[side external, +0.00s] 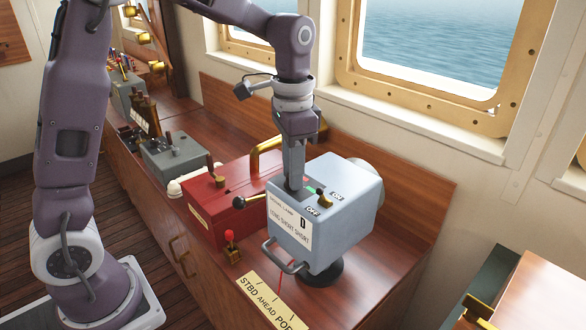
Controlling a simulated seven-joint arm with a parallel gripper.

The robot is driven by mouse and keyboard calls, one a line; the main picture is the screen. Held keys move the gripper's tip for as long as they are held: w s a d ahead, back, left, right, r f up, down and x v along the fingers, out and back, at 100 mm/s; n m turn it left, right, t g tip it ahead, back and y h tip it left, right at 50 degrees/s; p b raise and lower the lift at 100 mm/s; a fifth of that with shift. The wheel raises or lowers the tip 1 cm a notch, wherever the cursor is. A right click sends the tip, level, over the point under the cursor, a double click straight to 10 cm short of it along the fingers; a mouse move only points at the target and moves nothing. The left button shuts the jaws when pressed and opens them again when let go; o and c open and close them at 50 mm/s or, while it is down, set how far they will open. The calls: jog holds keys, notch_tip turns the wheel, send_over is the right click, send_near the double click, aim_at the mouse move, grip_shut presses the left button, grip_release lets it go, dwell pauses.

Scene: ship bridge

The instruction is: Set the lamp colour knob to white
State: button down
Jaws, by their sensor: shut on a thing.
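The signal lamp is a pale grey-blue box (345,220) on a round black foot, with a white label on its near face. My gripper (294,190) points straight down onto the left part of the lamp's top. Its fingers are shut on the lamp colour knob, which they hide, so I cannot read its setting. A small green mark (310,189) shows just right of the fingers. The other colour marks, including white, cannot be made out.
A brass switch (323,200) between ON and OFF labels stands close right of my fingers. A black-knobbed lever (240,202) sticks out left of the lamp. A red box (215,218) with a brass handle (275,150) stands behind-left. A red-knobbed lever (229,240) stands in front.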

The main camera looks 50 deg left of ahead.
jog(key=n, duration=1.4)
jog(key=shift+r, duration=0.1)
dwell(0.4)
jog(key=c, duration=1.1)
grip_release()
jog(key=shift+c, duration=0.2)
notch_tip(320, 180, up, 7)
